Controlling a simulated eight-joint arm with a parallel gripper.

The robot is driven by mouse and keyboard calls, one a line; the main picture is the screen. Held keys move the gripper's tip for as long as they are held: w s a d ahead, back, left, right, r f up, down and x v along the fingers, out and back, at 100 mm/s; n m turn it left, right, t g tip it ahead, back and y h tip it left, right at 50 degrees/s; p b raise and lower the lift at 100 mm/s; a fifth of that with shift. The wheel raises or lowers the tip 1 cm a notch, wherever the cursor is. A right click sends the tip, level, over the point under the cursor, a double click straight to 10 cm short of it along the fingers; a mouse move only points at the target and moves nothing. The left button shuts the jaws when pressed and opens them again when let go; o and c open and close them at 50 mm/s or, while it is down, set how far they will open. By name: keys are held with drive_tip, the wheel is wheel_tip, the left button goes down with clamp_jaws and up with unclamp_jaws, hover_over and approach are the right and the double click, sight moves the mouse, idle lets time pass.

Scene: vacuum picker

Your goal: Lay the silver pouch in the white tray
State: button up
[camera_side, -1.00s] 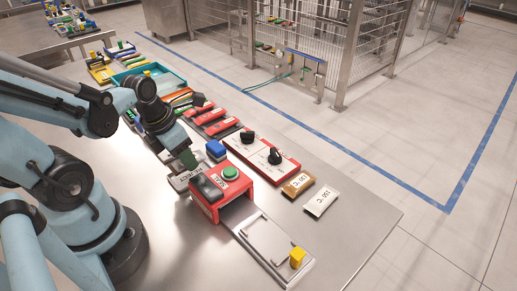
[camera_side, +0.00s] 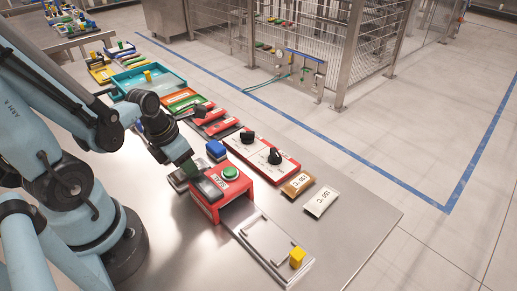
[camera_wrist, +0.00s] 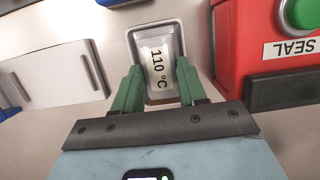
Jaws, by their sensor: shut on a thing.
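The pouch cannot be made out there.
The red sealing unit (camera_side: 222,188) with a green button stands close beside my gripper. A brown pouch (camera_side: 297,184) and a pale pouch (camera_side: 321,201) lie to the right. A red panel with black knobs (camera_side: 262,152) lies behind. The table's front right is clear.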

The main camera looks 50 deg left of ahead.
sight(175, 175)
drive_tip(key=shift+f, duration=0.2)
drive_tip(key=shift+c, duration=0.2)
drive_tip(key=o, duration=1.1)
drive_tip(key=shift+o, duration=0.2)
drive_tip(key=shift+v, duration=1.3)
drive_tip(key=shift+w+v, duration=0.2)
drive_tip(key=shift+v, duration=5.05)
drive_tip(key=w+d+m+t, duration=0.1)
drive_tip(key=w+d+m, duration=0.1)
drive_tip(key=m, duration=1)
drive_tip(key=w+d+m+t, duration=0.1)
drive_tip(key=w+m, duration=0.3)
drive_tip(key=m, duration=0.8)
drive_tip(key=w+d+m+t, duration=0.2)
drive_tip(key=w+d+m, duration=0.1)
drive_tip(key=m, duration=0.9)
drive_tip(key=shift+w+d+r, duration=0.15)
drive_tip(key=shift+w+d, duration=0.1)
drive_tip(key=shift+w, duration=0.05)
